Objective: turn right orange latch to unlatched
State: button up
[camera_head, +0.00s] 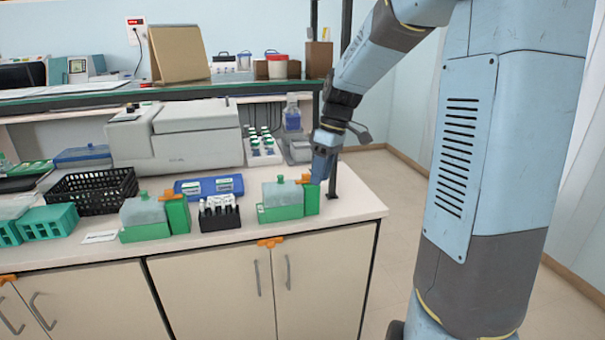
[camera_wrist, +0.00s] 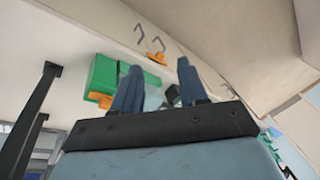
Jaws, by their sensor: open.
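The right orange latch (camera_head: 270,241) sits at the top of the seam between the two right cabinet doors, under the counter's front edge, lying roughly level across both doors. The same latch shows in the wrist view (camera_wrist: 157,57), near two door handles and just beyond the fingertips in the picture. My gripper (camera_head: 319,178) is above the counter's right end, beside the right green holder, higher than the latch and to its right. In the wrist view my gripper (camera_wrist: 158,66) has its two blue fingers apart with nothing held.
The right green holder (camera_head: 283,213), with an orange piece (camera_head: 305,178) on top, stands close to my gripper. A dark shelf post (camera_head: 333,180) stands at its right. Another orange latch (camera_head: 8,278) is on the left cabinet. The space before the doors looks free.

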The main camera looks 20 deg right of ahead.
aim_at(307, 174)
jog(key=w+d+f+n+g+y, duration=0.1)
jog(key=w+d+f+n+y, duration=0.15)
jog(key=w, duration=0.25)
jog(key=w+d+f+n+y, duration=0.1)
jog(key=w+d+n+y, duration=0.1)
jog(key=w+y, duration=0.15)
jog(key=w+d+r+n+t+y, duration=0.15)
jog(key=w+d+n+y, duration=0.35)
jog(key=d, duration=0.5)
jog(key=shift+m, duration=0.55)
jog(key=x, duration=0.4)
jog(key=w+x, duration=0.1)
jog(key=x, duration=0.9)
jog(key=shift+w+d+f, duration=0.1)
jog(key=shift+w+f, duration=0.05)
jog(key=shift+c, duration=0.3)
grip_shut()
jog(key=shift+a, duration=0.25)
jog(key=shift+d+t, duration=0.2)
jog(key=shift+t, duration=0.15)
